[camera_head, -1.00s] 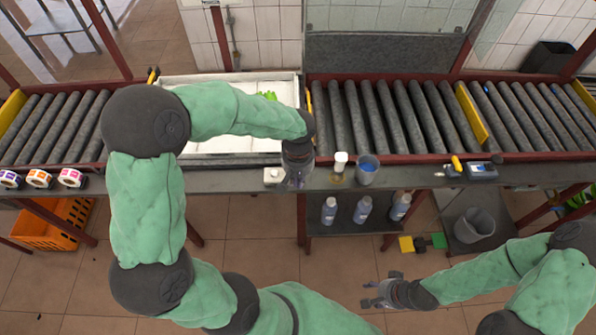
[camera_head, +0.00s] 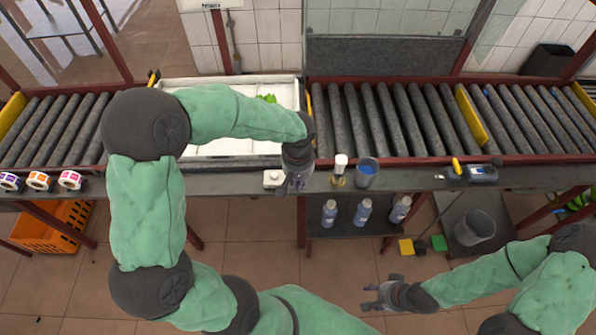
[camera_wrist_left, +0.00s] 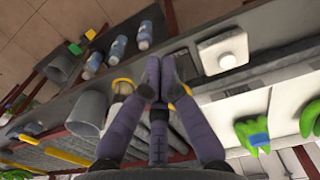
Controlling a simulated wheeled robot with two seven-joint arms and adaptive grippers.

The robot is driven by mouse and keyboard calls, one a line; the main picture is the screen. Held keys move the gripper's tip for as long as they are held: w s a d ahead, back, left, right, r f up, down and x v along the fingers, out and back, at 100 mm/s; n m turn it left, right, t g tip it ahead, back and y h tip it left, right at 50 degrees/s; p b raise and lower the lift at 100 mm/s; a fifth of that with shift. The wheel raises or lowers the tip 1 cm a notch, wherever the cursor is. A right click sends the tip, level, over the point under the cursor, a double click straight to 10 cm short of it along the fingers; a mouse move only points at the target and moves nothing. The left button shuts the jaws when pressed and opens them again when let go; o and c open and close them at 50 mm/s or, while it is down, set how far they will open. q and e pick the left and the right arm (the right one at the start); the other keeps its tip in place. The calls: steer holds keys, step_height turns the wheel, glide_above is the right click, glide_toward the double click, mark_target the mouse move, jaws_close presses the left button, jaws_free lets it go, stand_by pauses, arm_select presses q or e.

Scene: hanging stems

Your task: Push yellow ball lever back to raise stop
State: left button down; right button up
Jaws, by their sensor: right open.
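A small yellow-ended piece (camera_head: 456,166) stands on the counter beside the scanner-like device at the right; I cannot tell if it is the ball lever. Another yellow and black piece (camera_head: 153,77) is at the back left corner of the white tray. A yellow stop plate (camera_head: 471,116) stands across the right conveyor. My left gripper (camera_head: 298,184) is over the counter's front edge, right of a white box with a knob (camera_head: 273,178). In the left wrist view its fingertips (camera_wrist_left: 159,76) are together, with nothing seen between them. My right gripper (camera_head: 372,296) is open and empty, low over the floor.
A capped bottle (camera_head: 338,181) and a grey cup (camera_head: 367,173) stand right of my left gripper. The white tray (camera_head: 235,151) is behind it. Several blue bottles (camera_head: 362,211) stand on the lower shelf. Tape rolls (camera_head: 39,181) sit at the left.

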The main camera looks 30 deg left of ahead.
arm_select(q)
steer(key=shift+f, duration=0.2)
steer(key=shift+f+b, duration=1.3)
steer(key=shift+f, duration=0.05)
steer(key=shift+w+a+p, duration=0.1)
steer(key=shift+w+a, duration=0.7)
steer(key=shift+w, duration=0.45)
steer(key=shift+w+a+p, duration=0.15)
steer(key=shift+w+a, duration=0.6)
steer(key=shift+w, duration=0.5)
steer(key=shift+w+a+p, duration=0.1)
steer(key=shift+w+a, duration=0.7)
steer(key=shift+w, duration=0.45)
steer(key=shift+s+d, duration=0.35)
steer(key=shift+s, duration=0.2)
step_height(320, 180, up, 10)
steer(key=p, duration=0.6)
steer(key=shift+p, duration=0.4)
steer(key=shift+f, duration=0.1)
